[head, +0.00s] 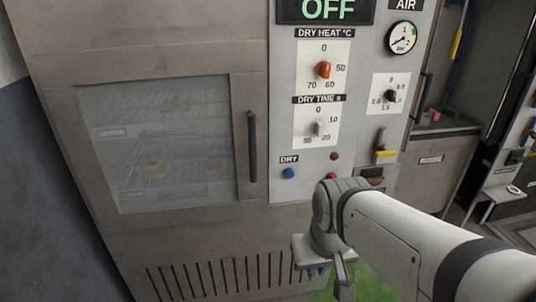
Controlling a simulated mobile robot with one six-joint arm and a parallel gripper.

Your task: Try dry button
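The blue button (289,173) sits under the label DRY (289,159) on the light control panel (283,110). It looks clear of my arm. The display (326,10) at the top reads OFF. The orange DRY HEAT knob (323,69) and the grey DRY TIME knob (318,129) are above the button. My gripper (330,286) is low in the head view, below and to the right of the button, and apart from it. Its fingers are partly hidden, and I cannot tell whether they are open or shut.
A closed cabinet door with a window (160,140) and dark handle (252,146) fills the left. A red button (332,177) is partly behind my arm. A small dark red light (334,156), a yellow lever (385,154) and an AIR gauge (403,38) are on the right.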

